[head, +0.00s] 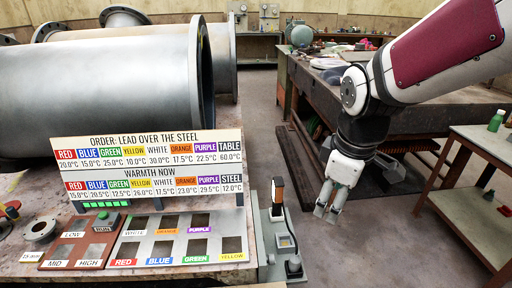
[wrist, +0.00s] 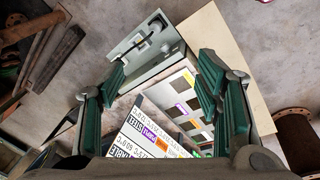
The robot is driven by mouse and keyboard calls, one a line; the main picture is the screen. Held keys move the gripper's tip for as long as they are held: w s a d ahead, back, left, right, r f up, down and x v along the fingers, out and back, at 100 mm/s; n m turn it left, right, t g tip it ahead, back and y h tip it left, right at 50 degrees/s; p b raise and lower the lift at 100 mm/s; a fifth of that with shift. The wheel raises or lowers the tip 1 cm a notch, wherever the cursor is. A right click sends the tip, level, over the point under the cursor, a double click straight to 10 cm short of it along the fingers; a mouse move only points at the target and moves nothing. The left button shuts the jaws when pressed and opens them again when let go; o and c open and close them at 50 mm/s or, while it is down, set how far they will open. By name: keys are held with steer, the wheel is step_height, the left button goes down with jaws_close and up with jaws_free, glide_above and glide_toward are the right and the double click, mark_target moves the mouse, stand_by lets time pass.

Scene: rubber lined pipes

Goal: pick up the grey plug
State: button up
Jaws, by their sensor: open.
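My gripper (head: 328,212) hangs open and empty over the floor, to the right of the workbench edge. In the wrist view its green-padded fingers (wrist: 162,85) stand wide apart with nothing between the pads. A small dark grey knob-like piece (head: 293,265) sits at the front end of a grey panel on the bench's right edge; it may be the grey plug, but I cannot tell for sure. The grey panel (head: 268,262) also carries an upright black and orange piece (head: 277,192). The panel also shows in the wrist view (wrist: 138,55), beyond the fingers.
A sign board (head: 150,165) stands on the workbench behind a tray with labelled square slots (head: 178,262) and a brown panel (head: 78,248). A ring flange (head: 40,229) lies at left. Large steel pipes (head: 100,90) fill the back. A side table (head: 480,185) stands right.

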steer(key=w+f+n+g+b, duration=0.1)
steer(key=w+f+n+b, duration=0.3)
steer(key=f, duration=0.6)
steer(key=w+f+n+g+b, duration=0.1)
steer(key=w+f+n+b, duration=0.2)
steer(key=w+f, duration=0.5)
steer(key=n+b, duration=0.2)
steer(key=n, duration=0.2)
glide_above(296, 257)
step_height(296, 257, down, 11)
step_height(296, 257, down, 8)
steer(key=shift+s+a+f+b, duration=0.1)
steer(key=shift+s+b, duration=0.05)
steer(key=shift+b, duration=1.1)
steer(key=shift+f+b, duration=1)
steer(key=shift+f, duration=2)
steer(key=c, duration=1.3)
